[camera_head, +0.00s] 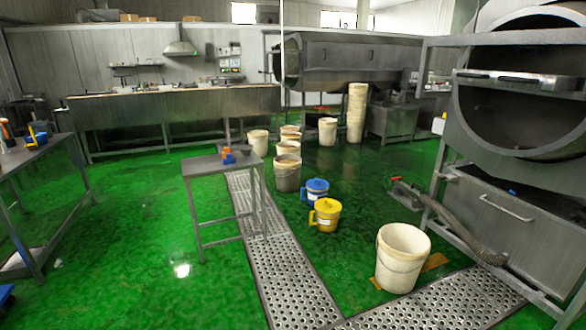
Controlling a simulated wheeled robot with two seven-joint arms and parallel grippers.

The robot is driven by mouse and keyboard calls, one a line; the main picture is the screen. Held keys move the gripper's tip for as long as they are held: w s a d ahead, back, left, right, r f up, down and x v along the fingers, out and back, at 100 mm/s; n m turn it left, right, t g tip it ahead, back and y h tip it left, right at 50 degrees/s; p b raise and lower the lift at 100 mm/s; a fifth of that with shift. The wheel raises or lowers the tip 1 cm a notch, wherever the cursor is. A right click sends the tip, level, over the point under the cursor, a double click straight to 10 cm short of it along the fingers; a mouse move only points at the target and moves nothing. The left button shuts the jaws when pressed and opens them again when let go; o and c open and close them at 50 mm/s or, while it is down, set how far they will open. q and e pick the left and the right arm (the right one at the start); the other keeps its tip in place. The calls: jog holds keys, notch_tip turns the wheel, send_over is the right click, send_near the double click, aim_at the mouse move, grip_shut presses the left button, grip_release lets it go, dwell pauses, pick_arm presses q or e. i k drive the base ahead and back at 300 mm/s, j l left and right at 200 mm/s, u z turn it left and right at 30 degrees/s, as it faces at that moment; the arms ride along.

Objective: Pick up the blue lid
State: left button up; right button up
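A blue lid (317,184) sits on top of a blue-and-white jug (315,196) on the green floor, right of the perforated drain strip. A yellow jug (325,216) with a yellow lid (328,204) stands just in front of it and hides a little of its lower part. Neither of my grippers shows in the head view, so nothing tells how they stand.
A small steel table (208,165) with an orange-and-blue item (229,157) stands left of the jugs. White buckets (400,260) stand at front right and behind. A large drum machine (520,130) fills the right. Green floor (130,240) is open at left.

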aim_at(314, 184)
jog(key=i+j+u, duration=0.3)
jog(key=i, duration=0.35)
jog(key=i+u, duration=0.3)
jog(key=i, duration=0.35)
jog(key=l, duration=0.1)
